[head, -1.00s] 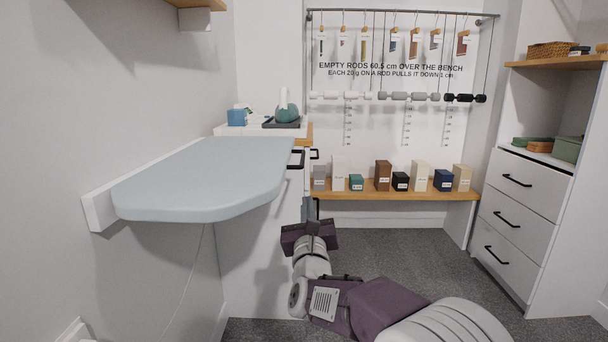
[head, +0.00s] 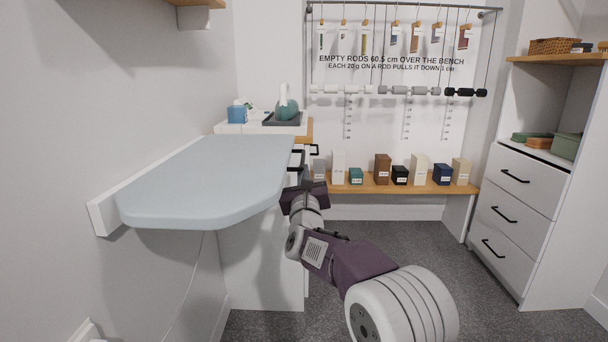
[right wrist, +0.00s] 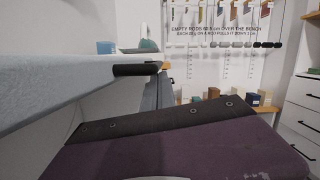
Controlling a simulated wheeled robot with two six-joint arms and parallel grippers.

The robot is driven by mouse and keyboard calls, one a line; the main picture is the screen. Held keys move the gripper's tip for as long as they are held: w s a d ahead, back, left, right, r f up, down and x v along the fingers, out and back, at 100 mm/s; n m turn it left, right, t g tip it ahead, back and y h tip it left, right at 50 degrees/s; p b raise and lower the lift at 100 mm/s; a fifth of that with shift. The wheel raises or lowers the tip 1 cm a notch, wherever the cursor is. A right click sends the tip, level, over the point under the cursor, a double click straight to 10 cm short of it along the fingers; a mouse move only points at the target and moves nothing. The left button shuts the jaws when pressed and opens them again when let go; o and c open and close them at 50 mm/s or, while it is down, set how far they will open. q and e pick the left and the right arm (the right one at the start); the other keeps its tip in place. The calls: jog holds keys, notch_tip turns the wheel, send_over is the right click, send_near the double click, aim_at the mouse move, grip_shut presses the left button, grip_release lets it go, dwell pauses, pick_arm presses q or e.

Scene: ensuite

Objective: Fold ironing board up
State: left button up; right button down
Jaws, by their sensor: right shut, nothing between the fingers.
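The ironing board (head: 205,180) has a pale blue-grey top and stands out level from a white rail (head: 104,212) on the left wall. In the right wrist view, its pale side (right wrist: 50,88) fills the left. My right gripper (head: 304,194) is shut and empty, beside the board's right edge and at about its height in the picture. I cannot tell whether it touches the board. My left gripper is out of view. The board's underside is mostly hidden.
A wooden bench (head: 400,188) with several small boxes stands at the back. White drawers (head: 515,220) stand right. Carpet (head: 420,240) between is clear.

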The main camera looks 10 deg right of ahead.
jog(key=w+a+r+n+y+p, duration=0.15)
jog(key=r+n+p, duration=0.35)
jog(key=r+p, duration=0.7)
jog(key=a+r+n+y+p, duration=0.1)
jog(key=a+r+n+p, duration=0.25)
jog(key=r+p, duration=0.85)
jog(key=w+a+r+n+g+p, duration=0.1)
jog(key=a+r+n+p, duration=0.3)
jog(key=p, duration=1.1)
jog(key=w+a+r+n+g+y+p, duration=0.1)
jog(key=w+a+r+n+p, duration=0.2)
jog(key=a+r+p, duration=0.7)
jog(key=shift+w+a+n+p, duration=0.4)
jog(key=shift+a+n+p, duration=0.45)
jog(key=shift+a+p, duration=1.35)
jog(key=shift+d+f+y+p, duration=0.1)
jog(key=shift+d+y+p, duration=0.15)
jog(key=shift+d+p, duration=0.25)
